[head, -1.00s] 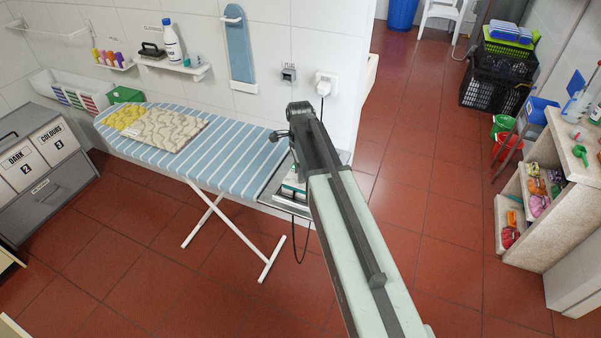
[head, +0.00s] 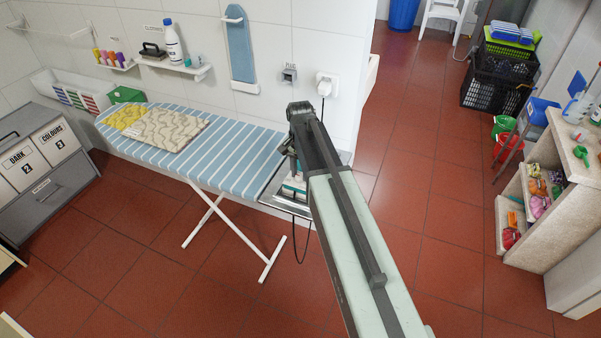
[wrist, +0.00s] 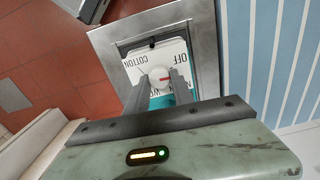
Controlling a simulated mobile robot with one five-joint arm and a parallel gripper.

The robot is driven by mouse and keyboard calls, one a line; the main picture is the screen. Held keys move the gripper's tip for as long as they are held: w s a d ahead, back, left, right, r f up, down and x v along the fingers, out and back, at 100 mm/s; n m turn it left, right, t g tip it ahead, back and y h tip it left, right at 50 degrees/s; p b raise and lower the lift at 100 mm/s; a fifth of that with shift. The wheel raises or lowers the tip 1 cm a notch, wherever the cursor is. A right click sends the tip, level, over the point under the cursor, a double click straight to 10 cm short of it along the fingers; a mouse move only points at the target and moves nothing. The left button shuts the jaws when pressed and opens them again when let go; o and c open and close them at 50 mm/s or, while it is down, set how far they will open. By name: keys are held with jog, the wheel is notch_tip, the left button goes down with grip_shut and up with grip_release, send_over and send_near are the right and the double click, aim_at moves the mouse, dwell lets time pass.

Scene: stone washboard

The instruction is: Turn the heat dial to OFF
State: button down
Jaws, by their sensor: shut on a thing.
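The heat dial (wrist: 160,77) is a round white knob with a red mark, on a white face plate printed OFF at upper right and COTTON at upper left in the wrist view. The red mark points right, below the word OFF; other labels are partly hidden by my fingers. My gripper (wrist: 159,80) is shut on the dial, one finger on each side. In the head view, the white and teal iron (head: 294,188) with the dial is mostly hidden behind my arm, at the right end of the ironing board (head: 240,165).
The iron sits on a grey metal rest (wrist: 205,50) beside the striped cover. A folded cloth (head: 170,135) lies on the board. A plugged-in cord (head: 324,88) runs down the wall close to my arm. Red floor tiles are open on the right.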

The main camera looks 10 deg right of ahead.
aim_at(300, 175)
jog(key=shift+n, duration=1.7)
jog(key=c, duration=1.1)
grip_release()
jog(key=shift+a, duration=0.1)
notch_tip(300, 175, up, 8)
jog(key=p, duration=0.8)
jog(key=shift+f, duration=0.15)
